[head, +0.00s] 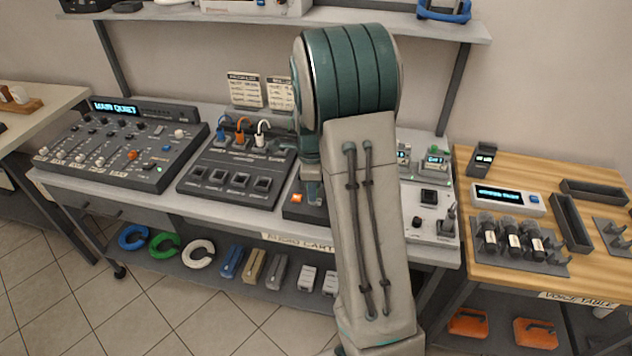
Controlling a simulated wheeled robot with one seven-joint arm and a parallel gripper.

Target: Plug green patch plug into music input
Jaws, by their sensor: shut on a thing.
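The patch panel (226,192) is a dark sloped box in the middle of the grey cart, with a row of square sockets (217,176) along its front. A blue plug (221,133), an orange plug (240,134) and a white plug (261,138) stand upright at its back. I cannot make out a green plug or read which socket is the music input. My gripper (313,193) points down just right of the panel, over a dark box with a lit orange button. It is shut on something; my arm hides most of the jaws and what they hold.
A mixer (122,145) with a lit display stands left of the panel. My arm covers the cart's right middle. Small devices (432,190) stand at the cart's right end. A wooden table (485,268) with microphones is at right. Cable coils (198,253) lie on the lower shelf.

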